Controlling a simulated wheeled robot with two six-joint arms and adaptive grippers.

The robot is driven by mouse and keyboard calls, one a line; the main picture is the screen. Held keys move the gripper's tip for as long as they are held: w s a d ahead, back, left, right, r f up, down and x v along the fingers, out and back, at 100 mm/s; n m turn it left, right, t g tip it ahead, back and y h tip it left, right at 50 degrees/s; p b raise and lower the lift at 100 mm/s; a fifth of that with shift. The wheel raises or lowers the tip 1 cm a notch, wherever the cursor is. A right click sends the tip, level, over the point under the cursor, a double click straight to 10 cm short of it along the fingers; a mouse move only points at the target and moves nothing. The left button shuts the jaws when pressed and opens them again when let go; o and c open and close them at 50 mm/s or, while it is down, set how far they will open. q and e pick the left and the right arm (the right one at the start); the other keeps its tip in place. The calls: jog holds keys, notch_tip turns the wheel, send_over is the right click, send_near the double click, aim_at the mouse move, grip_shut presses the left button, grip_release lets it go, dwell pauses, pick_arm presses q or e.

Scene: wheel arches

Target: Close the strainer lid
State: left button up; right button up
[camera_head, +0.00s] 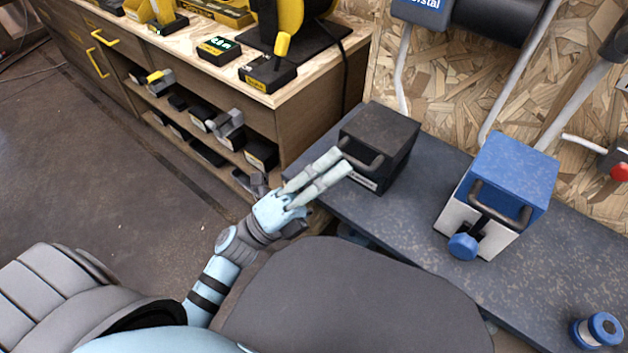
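Two box-shaped units with bar handles stand on a dark speckled bench, and I cannot tell for sure which is the strainer. The black box (381,134) has a flat top and a dark bar handle (364,162) on its front. The blue-topped box (511,172) has a white body, a dark bar handle (500,212) and a round blue knob (463,246) at the front. Both tops look seated. My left gripper (340,164) reaches from the lower left, its two fingers a little apart, tips at the left end of the black box's handle. Contact is unclear. My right gripper is out of view.
The speckled bench (415,222) is clear between the boxes. A blue and white cylinder (597,330) stands at its right end. A wooden shelf unit (325,72) with yellow and black tools is at the left. Pipes run up the chipboard wall (450,87).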

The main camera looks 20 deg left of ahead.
pick_arm(q)
jog(key=v, duration=0.8)
jog(key=shift+s+a+f, duration=0.2)
jog(key=shift+s+f, duration=0.05)
